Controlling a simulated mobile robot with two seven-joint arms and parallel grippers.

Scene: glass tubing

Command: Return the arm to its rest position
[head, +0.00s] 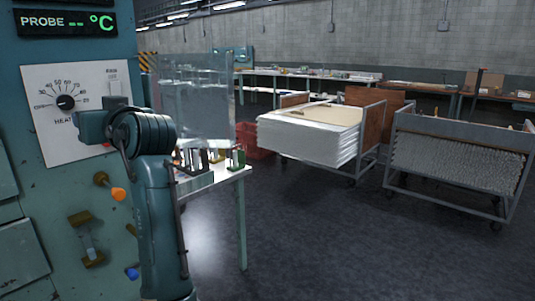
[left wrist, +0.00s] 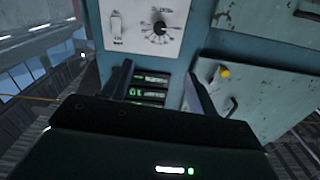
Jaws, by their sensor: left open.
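My arm (head: 158,215) rises in front of the teal control panel in the head view. Its dark upper end (head: 95,125) overlaps the lower edge of the white dial plate, and I cannot make out fingers there. In the left wrist view my left gripper (left wrist: 160,85) is open, its two dark fingers apart with nothing held between them. Green-lit displays (left wrist: 150,92) on the panel show behind the gap. The dial (left wrist: 160,28) and a switch (left wrist: 117,22) are above. My right gripper is in neither view.
The teal panel (head: 20,100) fills the left, with an orange knob (head: 118,194) and a blue knob (head: 132,273) sticking out. A bench (head: 232,174) with small items stands just right of my arm. Loaded carts (head: 455,125) stand farther back. The floor at lower right is clear.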

